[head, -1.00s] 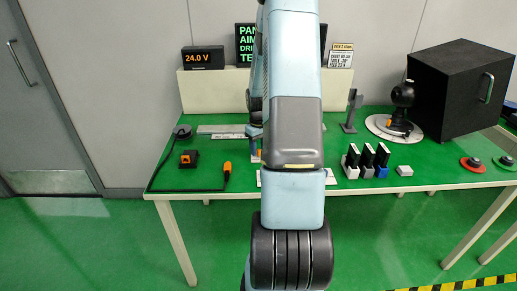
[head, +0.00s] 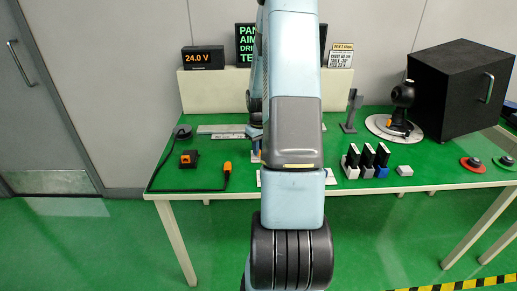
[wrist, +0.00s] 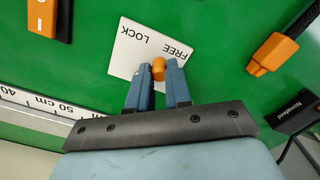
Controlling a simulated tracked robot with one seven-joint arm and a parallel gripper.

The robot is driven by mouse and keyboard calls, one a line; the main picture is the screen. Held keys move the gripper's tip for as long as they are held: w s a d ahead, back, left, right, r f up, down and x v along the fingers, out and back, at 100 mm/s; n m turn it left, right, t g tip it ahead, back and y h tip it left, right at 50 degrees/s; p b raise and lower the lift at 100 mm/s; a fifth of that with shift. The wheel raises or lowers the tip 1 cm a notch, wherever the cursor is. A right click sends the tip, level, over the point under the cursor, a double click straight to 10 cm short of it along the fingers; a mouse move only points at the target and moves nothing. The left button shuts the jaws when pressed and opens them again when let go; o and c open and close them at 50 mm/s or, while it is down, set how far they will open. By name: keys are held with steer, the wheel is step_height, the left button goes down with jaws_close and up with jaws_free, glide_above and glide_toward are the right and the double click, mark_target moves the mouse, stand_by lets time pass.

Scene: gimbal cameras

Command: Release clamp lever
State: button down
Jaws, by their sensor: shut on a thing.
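In the wrist view, the two blue fingers of my gripper (wrist: 156,82) are closed around the small orange knob (wrist: 158,68) of the clamp lever. The knob shows between the fingertips; the rest of the lever is hidden by the fingers. Beneath it lies a white card (wrist: 127,50) printed FREE and LOCK, upside down in this view. The knob is at the card's lower edge, nearer the FREE word. In the head view my arm covers most of the clamp area, so my fingers and the knob cannot be made out clearly.
A rail with a cm scale (wrist: 50,108) lies left of my gripper in the wrist view. An orange-tipped connector (wrist: 268,55) is at right. In the head view, several upright blocks (head: 367,160), a gimbal camera (head: 402,98) and a black box (head: 455,90) stand right of my arm.

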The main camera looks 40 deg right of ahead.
steer(key=shift+w+a+m, duration=0.1)
steer(key=shift+w+m, duration=0.15)
steer(key=shift+m, duration=0.75)
steer(key=c, duration=1.1)
jaws_free()
steer(key=shift+o, duration=0.2)
step_height(320, 180, up, 14)
steer(key=shift+f, duration=0.15)
